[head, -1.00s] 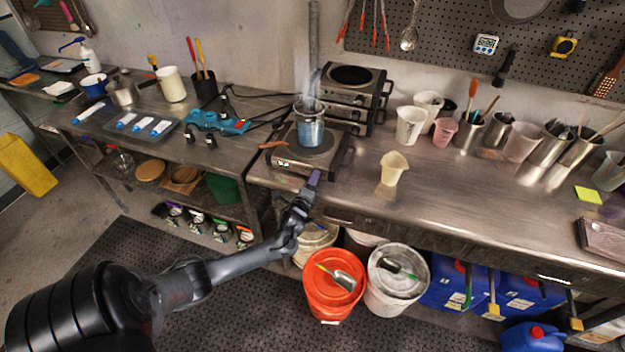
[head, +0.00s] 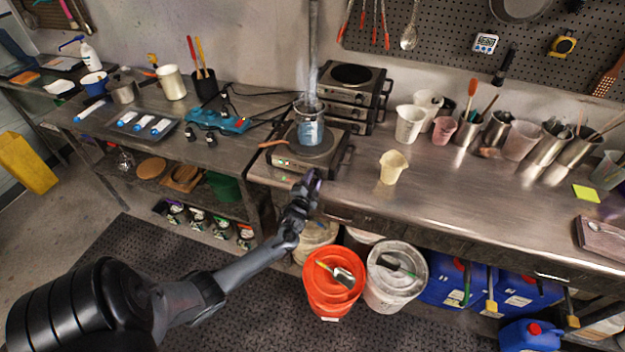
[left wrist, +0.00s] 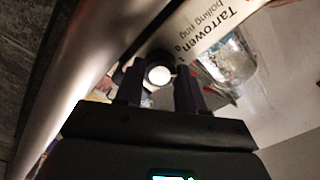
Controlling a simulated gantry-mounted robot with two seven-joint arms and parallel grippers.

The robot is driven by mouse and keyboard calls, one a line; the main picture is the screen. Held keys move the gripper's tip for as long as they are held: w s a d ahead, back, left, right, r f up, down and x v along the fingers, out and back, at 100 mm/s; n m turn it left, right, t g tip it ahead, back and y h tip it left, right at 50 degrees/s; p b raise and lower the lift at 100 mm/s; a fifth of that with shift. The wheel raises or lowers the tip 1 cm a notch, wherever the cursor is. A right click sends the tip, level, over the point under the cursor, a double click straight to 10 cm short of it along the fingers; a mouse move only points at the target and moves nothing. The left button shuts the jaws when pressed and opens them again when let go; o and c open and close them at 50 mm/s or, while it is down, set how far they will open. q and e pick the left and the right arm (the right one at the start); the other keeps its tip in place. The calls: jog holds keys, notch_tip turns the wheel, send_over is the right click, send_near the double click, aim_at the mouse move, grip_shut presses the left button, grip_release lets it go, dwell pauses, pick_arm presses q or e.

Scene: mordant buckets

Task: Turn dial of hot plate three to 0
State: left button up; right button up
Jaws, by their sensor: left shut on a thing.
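The hot plate (head: 283,161) with the glass beaker of blue liquid (head: 310,131) on it stands at the front left of the steel bench. My left gripper (head: 313,180) is at the right part of its front face. In the left wrist view, the two dark fingers are on either side of a round dial (left wrist: 159,74) with a pale face, and are shut on it. The lettered front panel (left wrist: 203,30) and the beaker (left wrist: 228,62) show beyond. The dial's setting cannot be read. My right gripper is not in view.
A cream cup (head: 393,167) is to the right on the bench. An orange bucket (head: 330,292) and a white bucket (head: 392,289) stand below the bench edge. The bench's middle front is mostly clear.

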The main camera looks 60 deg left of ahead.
pick_arm(q)
jog(key=n, duration=0.4)
jog(key=shift+n, duration=0.4)
jog(key=n, duration=0.4)
dwell(0.4)
jog(key=o, duration=1)
jog(key=shift+o, duration=0.2)
jog(key=p+v, duration=0.1)
jog(key=v, duration=1)
